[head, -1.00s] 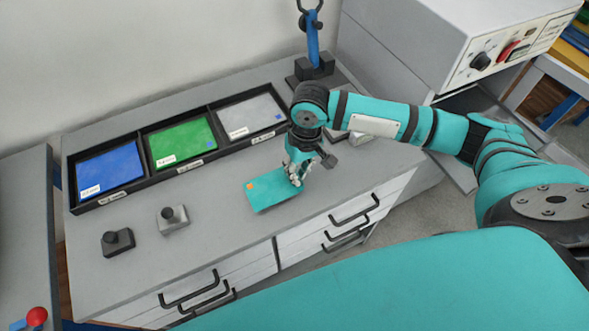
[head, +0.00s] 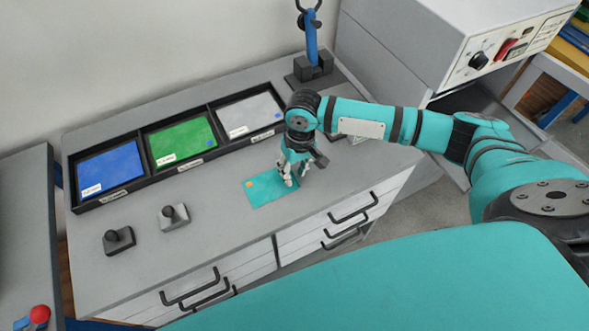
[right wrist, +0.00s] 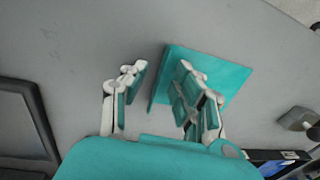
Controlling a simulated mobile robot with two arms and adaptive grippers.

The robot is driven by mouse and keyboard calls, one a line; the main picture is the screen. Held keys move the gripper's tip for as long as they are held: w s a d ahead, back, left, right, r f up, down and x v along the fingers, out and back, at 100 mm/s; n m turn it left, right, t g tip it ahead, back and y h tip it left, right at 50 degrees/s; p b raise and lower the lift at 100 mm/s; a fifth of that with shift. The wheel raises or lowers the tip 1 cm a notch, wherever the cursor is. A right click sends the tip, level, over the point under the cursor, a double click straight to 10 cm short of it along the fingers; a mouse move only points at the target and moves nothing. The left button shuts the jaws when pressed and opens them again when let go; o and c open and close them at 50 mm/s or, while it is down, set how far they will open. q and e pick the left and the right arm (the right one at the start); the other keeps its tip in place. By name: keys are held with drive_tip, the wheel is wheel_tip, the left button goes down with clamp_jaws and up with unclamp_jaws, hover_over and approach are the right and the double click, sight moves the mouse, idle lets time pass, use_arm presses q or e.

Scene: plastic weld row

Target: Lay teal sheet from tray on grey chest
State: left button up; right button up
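The teal sheet (head: 268,190), with a small orange mark, lies flat on the top of the grey chest (head: 225,225), near its front edge. My right gripper (head: 287,180) is over the sheet's right end. In the right wrist view the fingers of the gripper (right wrist: 162,88) stand apart with nothing gripped between them. One finger covers part of the sheet (right wrist: 223,76) there. The black tray (head: 115,196) at the back of the chest holds a blue sheet (head: 108,168), a green sheet (head: 182,142) and a pale grey sheet (head: 250,114). My left gripper is out of view.
Two small knobbed blocks, a dark one (head: 118,240) and a grey one (head: 173,217), stand left on the chest. A blue-handled tool on a black stand (head: 312,65) is at the back right. A white machine (head: 440,45) stands beyond. The chest's front middle is clear.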

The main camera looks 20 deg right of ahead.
wheel_tip(320, 180, up, 12)
drive_tip(key=d, duration=0.1)
drive_tip(key=shift+b, duration=0.45)
drive_tip(key=shift+d, duration=0.1)
idle(0.3)
